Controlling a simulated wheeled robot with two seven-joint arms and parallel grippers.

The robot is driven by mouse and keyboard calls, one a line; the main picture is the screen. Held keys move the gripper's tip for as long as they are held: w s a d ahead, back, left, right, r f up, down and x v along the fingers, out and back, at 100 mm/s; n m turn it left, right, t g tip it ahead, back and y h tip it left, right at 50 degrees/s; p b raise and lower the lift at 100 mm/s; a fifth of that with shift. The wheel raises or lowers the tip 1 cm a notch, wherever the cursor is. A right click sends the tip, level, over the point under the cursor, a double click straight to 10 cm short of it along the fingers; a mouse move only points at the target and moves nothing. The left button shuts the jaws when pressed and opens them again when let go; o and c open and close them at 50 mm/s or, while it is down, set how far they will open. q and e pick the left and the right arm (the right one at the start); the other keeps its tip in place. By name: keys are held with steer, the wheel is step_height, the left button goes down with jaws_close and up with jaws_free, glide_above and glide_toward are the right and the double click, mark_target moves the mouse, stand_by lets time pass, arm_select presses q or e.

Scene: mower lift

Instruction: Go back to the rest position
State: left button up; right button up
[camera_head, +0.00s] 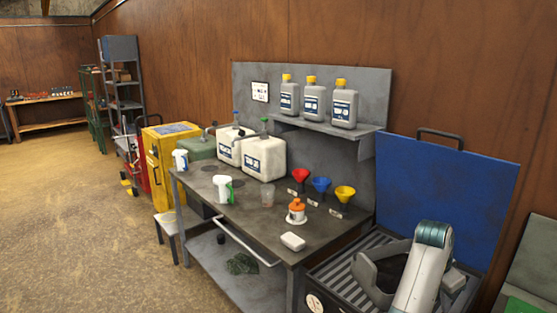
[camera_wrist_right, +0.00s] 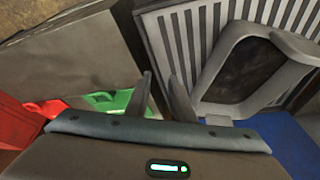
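My right arm (camera_head: 424,270) comes in at the bottom right of the head view, over the slatted basin with the blue lid; its gripper tips cannot be made out there. In the right wrist view my right gripper (camera_wrist_right: 161,78) shows two dark fingers with a gap between them and nothing held. A grey loop-shaped part (camera_wrist_right: 205,80) shows to the right of the fingers, over the slatted grate (camera_wrist_right: 175,40); whether it touches the gripper cannot be told. My left gripper is not in view.
The slatted basin (camera_head: 345,262) has a raised blue lid (camera_head: 445,190). Left of it, a grey workbench (camera_head: 250,215) carries white canisters (camera_head: 264,158), several funnels (camera_head: 321,184) and an orange-topped item (camera_head: 296,210). Bottles (camera_head: 312,103) stand on the shelf. Open floor (camera_head: 80,220) lies left.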

steer(key=s+a+f+n+t, duration=0.3)
steer(key=s+f+n, duration=0.5)
steer(key=s+f, duration=0.9)
steer(key=s+a+f+n+y, duration=0.15)
steer(key=s+a+n, duration=0.25)
steer(key=s+a, duration=0.65)
steer(key=s+a+n+y, duration=0.35)
steer(key=s+a, duration=0.35)
steer(key=s, duration=0.7)
step_height(320, 180, down, 32)
steer(key=s+n+g+b, duration=0.1)
steer(key=s+g+b, duration=0.1)
steer(key=b, duration=0.1)
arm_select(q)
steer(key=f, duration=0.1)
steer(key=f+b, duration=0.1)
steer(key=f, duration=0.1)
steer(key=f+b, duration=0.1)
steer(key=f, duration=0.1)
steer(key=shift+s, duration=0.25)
arm_select(e)
steer(key=s+d+f+g, duration=0.1)
steer(key=s+d+f, duration=0.2)
steer(key=s+f, duration=1.4)
step_height(320, 180, down, 2)
steer(key=shift+s+d+f+h, duration=0.15)
steer(key=shift+s+h, duration=0.1)
steer(key=shift+h, duration=0.15)
